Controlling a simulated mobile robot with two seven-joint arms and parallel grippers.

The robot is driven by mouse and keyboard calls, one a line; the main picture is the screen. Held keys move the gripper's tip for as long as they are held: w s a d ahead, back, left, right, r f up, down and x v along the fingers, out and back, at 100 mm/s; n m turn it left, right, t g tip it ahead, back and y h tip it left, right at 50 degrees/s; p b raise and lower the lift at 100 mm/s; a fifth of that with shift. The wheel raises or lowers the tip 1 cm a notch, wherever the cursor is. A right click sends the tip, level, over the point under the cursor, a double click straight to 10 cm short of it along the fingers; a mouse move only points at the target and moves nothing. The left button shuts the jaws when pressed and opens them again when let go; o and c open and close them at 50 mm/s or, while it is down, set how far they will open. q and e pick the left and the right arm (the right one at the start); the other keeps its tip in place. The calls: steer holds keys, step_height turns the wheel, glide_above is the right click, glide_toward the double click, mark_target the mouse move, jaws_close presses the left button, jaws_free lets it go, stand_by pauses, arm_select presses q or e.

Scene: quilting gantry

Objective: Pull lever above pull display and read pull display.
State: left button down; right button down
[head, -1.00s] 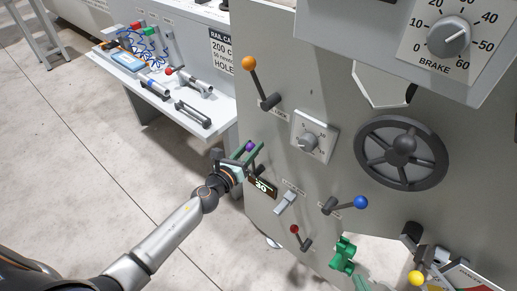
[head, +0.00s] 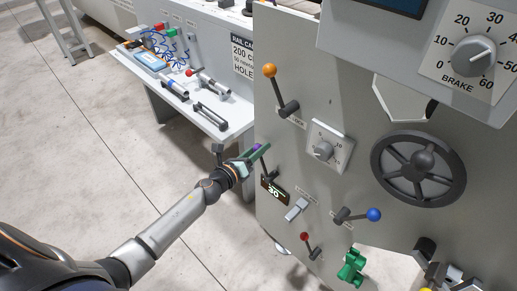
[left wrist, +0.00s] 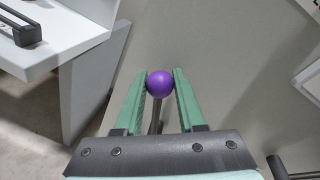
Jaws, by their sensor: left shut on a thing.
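The pull lever has a purple ball knob (left wrist: 160,84) on a thin dark rod. My left gripper (head: 258,150) is shut on this knob, with a green finger on each side of it in the left wrist view. In the head view the fingers mostly hide the knob. The pull display (head: 274,189) is a small dark panel just below the lever, and it appears to read 30.
On the grey panel are an orange-knobbed lever (head: 270,71), a dial (head: 323,150), a black handwheel (head: 418,169), a white switch (head: 297,209), a blue-knobbed lever (head: 373,214) and a red-knobbed lever (head: 304,237). A side shelf (head: 222,126) with tools stands behind.

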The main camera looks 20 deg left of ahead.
arm_select(q)
steer(key=c, duration=0.5)
jaws_free()
steer(key=shift+a, duration=0.1)
steer(key=v, duration=1.2)
steer(key=shift+s, duration=0.25)
